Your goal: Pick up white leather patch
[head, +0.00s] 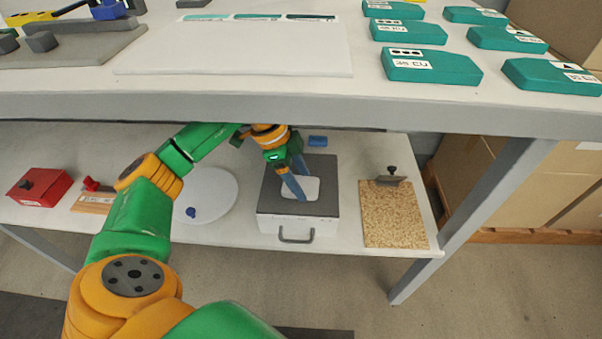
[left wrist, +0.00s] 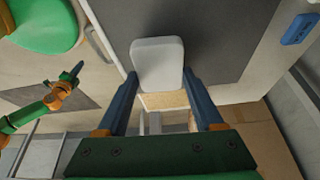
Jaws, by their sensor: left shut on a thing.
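The white leather patch (head: 304,190) is a small rounded pale piece over the dark top of a white drawer box (head: 272,228) on the lower shelf. My left gripper (head: 293,186) reaches down to it and is shut on it. In the left wrist view the patch (left wrist: 158,62) sits between the two blue fingertips of my left gripper (left wrist: 160,82). Whether the patch touches the box top is hard to tell. My right gripper (left wrist: 74,73) shows small at the left of the left wrist view; its fingers are too small to judge.
The upper tabletop edge (head: 300,107) hangs over the shelf above my left arm. A cork board (head: 394,222) stands right of the box, a white round plate (head: 215,200) left. A blue block (head: 318,141) lies behind. Teal cases (head: 430,66) are on the upper table.

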